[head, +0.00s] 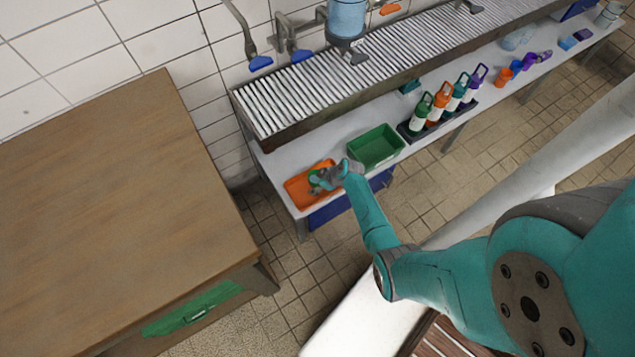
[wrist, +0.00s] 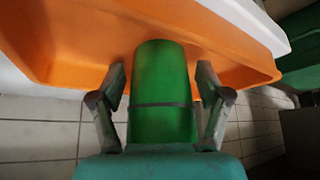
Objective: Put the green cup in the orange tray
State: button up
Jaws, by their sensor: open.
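The orange tray (head: 296,190) lies at the near left end of the long bench, and it fills the upper part of the wrist view (wrist: 70,35). The green cup (wrist: 162,85) is between my gripper's two fingers, with its far end against or just over the orange surface; I cannot tell whether it touches. In the head view the cup (head: 315,181) shows only as a small green patch over the tray. My gripper (head: 325,178) is open at the tray, with a finger on each side of the cup and gaps visible beside it.
A green bin (head: 375,147) stands right of the tray. Several bottles (head: 441,100) stand in a dark rack farther along. A slatted metal trough (head: 310,92) runs behind. A wooden table (head: 110,200) stands at left, with tiled floor (head: 300,262) between.

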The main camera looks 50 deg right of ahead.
jog(key=v, duration=1.2)
jog(key=s+a+r+m+t+h, duration=0.1)
jog(key=s+a+r+h, duration=0.1)
jog(key=s+a, duration=0.55)
jog(key=s+a+r+m+t+h, duration=0.1)
jog(key=s+a+r+m, duration=0.15)
jog(key=s+a, duration=0.45)
jog(key=s+a+r+t, duration=0.2)
jog(key=s+a+r, duration=0.1)
jog(key=r, duration=0.7)
jog(key=s+a+r+t, duration=0.2)
jog(key=s+r, duration=0.3)
jog(key=r, duration=0.5)
jog(key=s+a+r+t+y, duration=0.1)
jog(key=s+a+r, duration=0.3)
jog(key=r, duration=0.6)
jog(key=shift+t, duration=0.9)
jog(key=shift+s+r, duration=0.1)
